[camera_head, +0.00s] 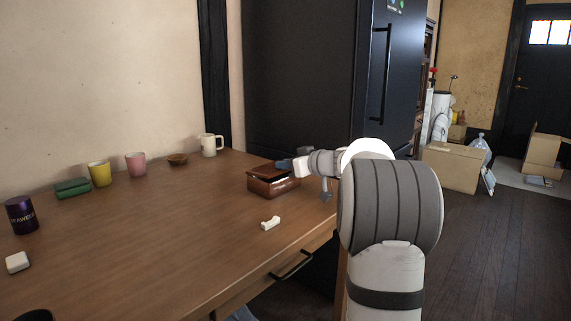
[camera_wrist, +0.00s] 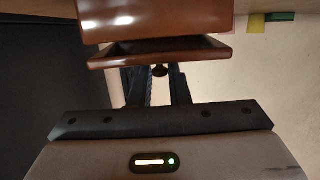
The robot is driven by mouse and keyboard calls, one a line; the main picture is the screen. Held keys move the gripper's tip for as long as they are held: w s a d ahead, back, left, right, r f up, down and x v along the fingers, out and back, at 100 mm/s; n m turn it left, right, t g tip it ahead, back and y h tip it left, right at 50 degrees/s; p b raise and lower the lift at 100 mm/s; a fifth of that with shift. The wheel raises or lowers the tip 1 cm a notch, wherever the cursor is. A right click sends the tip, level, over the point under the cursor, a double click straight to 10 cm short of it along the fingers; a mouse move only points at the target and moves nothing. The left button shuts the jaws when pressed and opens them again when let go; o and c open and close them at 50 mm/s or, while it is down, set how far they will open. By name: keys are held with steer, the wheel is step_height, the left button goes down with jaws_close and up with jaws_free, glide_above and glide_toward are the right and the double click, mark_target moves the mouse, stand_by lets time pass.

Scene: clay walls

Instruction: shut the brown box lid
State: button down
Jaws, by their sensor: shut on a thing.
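The brown box (camera_head: 273,188) stands on the wooden table near its right edge. Its lid (camera_head: 264,170) is partly open, with a gap above the box body. In the wrist view the glossy box body (camera_wrist: 150,20) fills the top, with the lid (camera_wrist: 175,50) tilted below it and a small dark knob (camera_wrist: 160,71) at the lid's edge. My gripper (camera_head: 285,165) is at the lid. In the wrist view my gripper (camera_wrist: 158,80) has its dark fingers on either side of the knob, shut on the lid. The fingertips are partly hidden by the lid.
A white block (camera_head: 270,223) lies in front of the box. A white mug (camera_head: 211,145), a small brown bowl (camera_head: 178,159), pink cup (camera_head: 136,164), yellow cup (camera_head: 99,173) and green box (camera_head: 72,188) line the wall side. A dark cabinet (camera_head: 310,80) stands behind. The table's middle is clear.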

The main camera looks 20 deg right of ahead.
steer(key=shift+d, duration=0.1)
steer(key=c, duration=1.4)
jaws_free()
steer(key=shift+s+d, duration=0.1)
steer(key=p+v, duration=0.1)
steer(key=v, duration=0.6)
steer(key=shift+s+r+p, duration=0.1)
steer(key=shift+s+p, duration=0.2)
